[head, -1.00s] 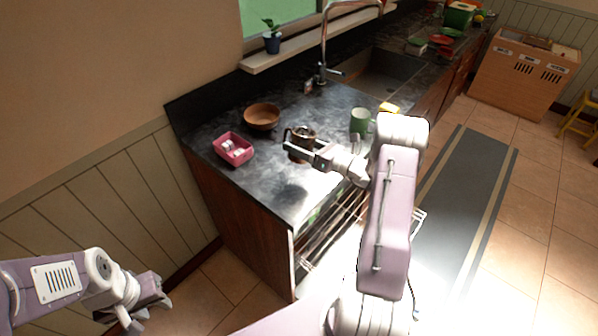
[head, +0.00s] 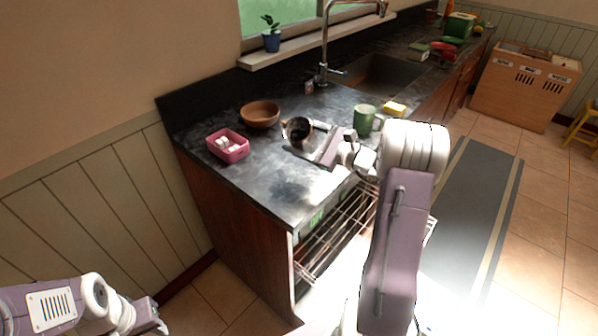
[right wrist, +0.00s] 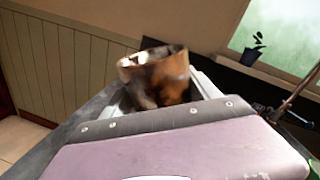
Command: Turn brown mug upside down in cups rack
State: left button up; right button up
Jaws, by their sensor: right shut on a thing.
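The brown mug (head: 297,131) is at the end of my right gripper (head: 312,137), over the counter between the bowl and the green mug. It is tipped over, with its dark opening turned toward the head camera. My right gripper is shut on it; the right wrist view shows the mug (right wrist: 157,80) between the fingers, tilted and slightly blurred. A pulled-out wire rack (head: 335,235), likely the cups rack, is below the counter's front edge, partly hidden by my right arm. My left gripper (head: 150,318) is low at the left, away from everything; its jaws are unclear.
On the counter (head: 285,188) are a brown bowl (head: 260,114), a pink container (head: 228,147) with white things inside, a green mug (head: 365,120) close to the right gripper, and a yellow sponge-like block (head: 395,108). A faucet (head: 324,50) rises behind. The counter's front left is clear.

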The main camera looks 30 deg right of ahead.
jog(key=n+b, duration=0.2)
jog(key=b, duration=0.1)
jog(key=n+b, duration=0.1)
jog(key=b, duration=0.2)
jog(key=n+b, duration=0.2)
jog(key=b, duration=0.2)
jog(key=shift+f+n, duration=0.3)
jog(key=shift+r, duration=0.4)
jog(key=f+n+b, duration=0.1)
jog(key=n+b, duration=0.1)
jog(key=b, duration=0.2)
jog(key=shift+f+b, duration=0.15)
jog(key=shift+b, duration=0.15)
jog(key=n+b, duration=0.3)
jog(key=b, duration=0.2)
jog(key=shift+r+n, duration=0.2)
jog(key=shift+n, duration=0.2)
jog(key=shift+r+n, duration=0.25)
jog(key=shift+n, duration=0.05)
jog(key=shift+r, duration=0.25)
jog(key=n+b, duration=0.2)
jog(key=b, duration=0.1)
jog(key=f+n+b, duration=0.1)
jog(key=n+b, duration=0.2)
jog(key=b, duration=0.1)
jog(key=shift+b, duration=0.3)
jog(key=shift+r+n, duration=0.15)
jog(key=shift+n, duration=0.25)
jog(key=shift+r, duration=0.35)
